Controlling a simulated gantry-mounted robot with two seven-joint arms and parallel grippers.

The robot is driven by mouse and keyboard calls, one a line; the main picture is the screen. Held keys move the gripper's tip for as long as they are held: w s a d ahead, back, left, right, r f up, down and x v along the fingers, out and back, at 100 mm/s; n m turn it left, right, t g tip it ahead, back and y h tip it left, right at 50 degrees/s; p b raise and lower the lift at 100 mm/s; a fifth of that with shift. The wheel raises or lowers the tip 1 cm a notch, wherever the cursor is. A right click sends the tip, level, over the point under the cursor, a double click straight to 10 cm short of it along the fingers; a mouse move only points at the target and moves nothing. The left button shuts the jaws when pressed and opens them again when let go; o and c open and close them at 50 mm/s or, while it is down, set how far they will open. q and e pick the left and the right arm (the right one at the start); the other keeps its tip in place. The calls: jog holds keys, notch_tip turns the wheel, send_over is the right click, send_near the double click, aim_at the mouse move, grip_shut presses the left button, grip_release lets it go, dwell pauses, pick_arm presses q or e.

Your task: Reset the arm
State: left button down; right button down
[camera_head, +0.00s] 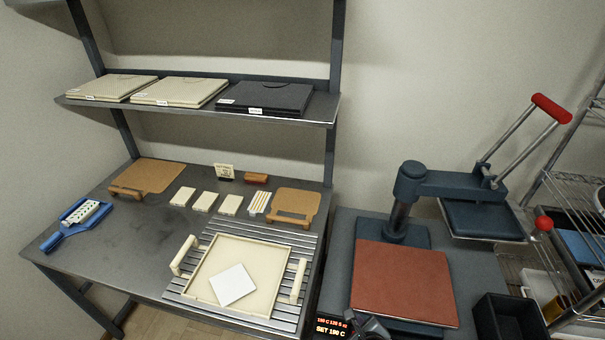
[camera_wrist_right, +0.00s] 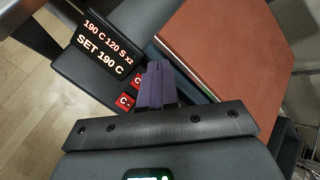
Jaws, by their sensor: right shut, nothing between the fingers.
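My right gripper (camera_head: 368,326) is at the bottom edge of the head view, in front of the press and beside its control display (camera_head: 333,325). In the right wrist view the gripper's fingers (camera_wrist_right: 154,82) are shut and empty, close to two red buttons (camera_wrist_right: 125,101) below the display (camera_wrist_right: 104,48). I cannot tell whether they touch the panel. The display reads "190 C 120 S x2" and "SET 190 C". The heat press stands open: its upper plate (camera_head: 482,218) is swung to the right of the reddish lower pad (camera_head: 405,282), with the red-gripped handle (camera_head: 552,107) raised. My left gripper is not in view.
A cream tray (camera_head: 212,245) with a white tile (camera_head: 232,284) sits on the slatted part of the left table. A blue tool (camera_head: 76,221), cork boards and small blocks lie behind and left. A black bin (camera_head: 510,316) and wire rack stand right of the press.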

jog(key=shift+g, duration=0.6)
jog(key=s+f, duration=0.1)
jog(key=s+d+p, duration=0.1)
jog(key=s, duration=0.1)
jog(key=s+d+f, duration=0.1)
jog(key=s, duration=0.1)
jog(key=shift+s+d+f, duration=0.1)
jog(key=shift+d+f, duration=0.1)
jog(key=shift+f, duration=0.15)
jog(key=s+d+f+n, duration=0.1)
jog(key=s+d+n, duration=0.15)
jog(key=s, duration=0.35)
jog(key=s+r+n+g, duration=0.2)
jog(key=s+r+n, duration=0.2)
jog(key=n, duration=0.9)
jog(key=s+d+r+n+g, duration=0.1)
jog(key=s+r+n+g, duration=0.1)
jog(key=s+r+n, duration=0.3)
jog(key=s+n, duration=0.4)
jog(key=n, duration=0.4)
jog(key=shift+s+d+r+n, duration=0.15)
jog(key=shift+s+d+n, duration=0.15)
jog(key=shift+s+n, duration=0.1)
